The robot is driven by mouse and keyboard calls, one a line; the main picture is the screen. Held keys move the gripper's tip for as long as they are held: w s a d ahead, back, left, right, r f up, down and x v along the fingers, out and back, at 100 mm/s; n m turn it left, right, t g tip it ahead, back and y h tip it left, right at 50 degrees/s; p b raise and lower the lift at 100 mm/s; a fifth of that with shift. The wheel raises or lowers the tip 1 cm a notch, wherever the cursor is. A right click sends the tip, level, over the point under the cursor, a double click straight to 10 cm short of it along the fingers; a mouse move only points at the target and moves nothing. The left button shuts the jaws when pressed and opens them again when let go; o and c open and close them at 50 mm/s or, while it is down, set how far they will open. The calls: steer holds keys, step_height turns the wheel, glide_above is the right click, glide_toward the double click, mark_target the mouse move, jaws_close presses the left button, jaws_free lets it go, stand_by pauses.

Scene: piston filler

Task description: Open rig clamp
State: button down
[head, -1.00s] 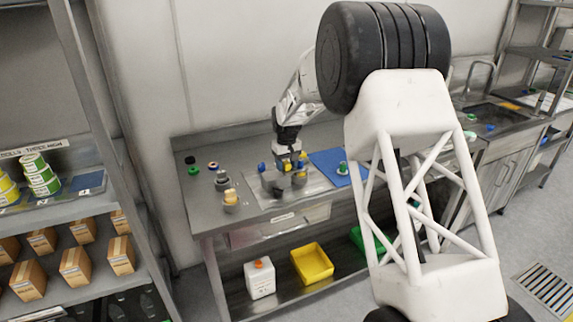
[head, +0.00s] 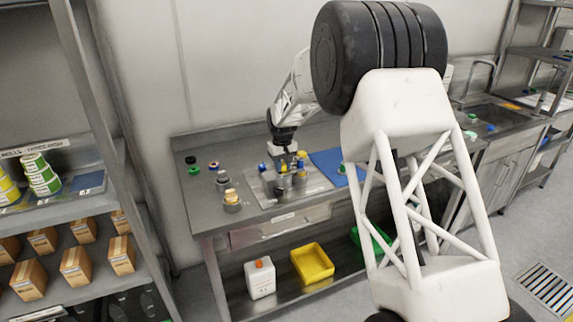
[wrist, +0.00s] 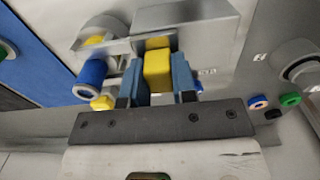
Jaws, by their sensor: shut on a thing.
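The rig is a grey metal fixture on a light plate (head: 312,187) on the steel bench, with grey cylinders and small yellow and blue parts. In the wrist view a yellow block-like handle (wrist: 158,68) sits between the two blue-grey fingers of my gripper (wrist: 158,82), which is shut on it. The handle is close against the rig's grey body (wrist: 195,22). In the head view my gripper (head: 285,155) points down over the rig; its fingers are too small there to make out. A blue cylinder (wrist: 90,77) and another yellow part (wrist: 103,102) are beside the left finger.
A blue mat (head: 328,163) lies to the right of the rig. A yellow bin (head: 312,262) and a white jug (head: 260,279) are on the lower shelf.

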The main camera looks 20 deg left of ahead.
mark_target(273, 175)
steer(key=shift+s+a, duration=1.4)
steer(key=c, duration=0.9)
jaws_free()
steer(key=shift+r, duration=3.9)
